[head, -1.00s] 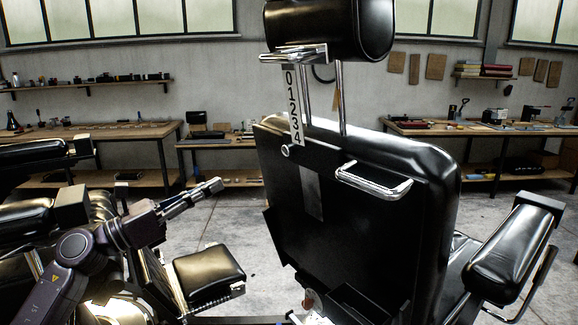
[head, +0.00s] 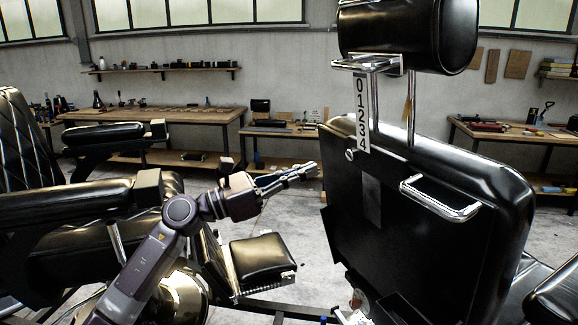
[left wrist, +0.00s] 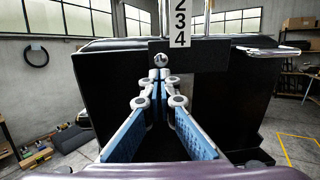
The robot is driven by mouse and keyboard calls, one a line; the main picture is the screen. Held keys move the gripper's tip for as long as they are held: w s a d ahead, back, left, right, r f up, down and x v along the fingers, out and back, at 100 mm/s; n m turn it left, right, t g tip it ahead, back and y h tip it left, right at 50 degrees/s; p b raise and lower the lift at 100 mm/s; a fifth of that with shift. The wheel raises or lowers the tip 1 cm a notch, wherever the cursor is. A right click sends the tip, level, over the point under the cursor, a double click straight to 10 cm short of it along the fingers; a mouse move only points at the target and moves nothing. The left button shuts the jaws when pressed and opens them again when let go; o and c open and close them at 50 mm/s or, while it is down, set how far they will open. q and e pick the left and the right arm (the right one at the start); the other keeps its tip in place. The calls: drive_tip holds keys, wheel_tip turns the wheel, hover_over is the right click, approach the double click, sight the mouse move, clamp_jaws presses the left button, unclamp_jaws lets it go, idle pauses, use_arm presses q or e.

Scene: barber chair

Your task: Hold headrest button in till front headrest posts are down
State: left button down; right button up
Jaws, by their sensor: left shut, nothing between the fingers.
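The black headrest (head: 408,35) stands raised above the front chair's back (head: 440,215) on chrome posts (head: 411,108). A scale strip numbered 0 to 4 (head: 362,115) hangs beside the posts. The headrest button (head: 350,155) is a small round silver knob at the strip's lower left, and it also shows in the left wrist view (left wrist: 162,59). My left gripper (head: 316,169) is shut and empty, pointing at the chair back, left of and slightly below the button. In the left wrist view its fingertips (left wrist: 159,74) appear just below the button; contact cannot be told. My right gripper is not in view.
A chrome handle (head: 440,198) sticks out from the chair back, right of the button. Another black chair with armrests (head: 95,202) stands at the left, with a footrest (head: 262,257) near my left arm. Workbenches (head: 150,114) line the back wall.

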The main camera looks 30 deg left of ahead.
sight(348, 156)
use_arm(q)
drive_tip(key=p+x, duration=0.1)
drive_tip(key=x, duration=0.1)
drive_tip(key=p+x, duration=0.1)
drive_tip(key=x, duration=0.1)
drive_tip(key=p+x, duration=0.1)
drive_tip(key=x, duration=0.1)
drive_tip(key=shift+r, duration=0.3)
drive_tip(key=shift+w+d+p, duration=0.45)
drive_tip(key=shift+w+d, duration=0.05)
drive_tip(key=shift+w, duration=0.05)
drive_tip(key=shift+w+d+f, duration=0.1)
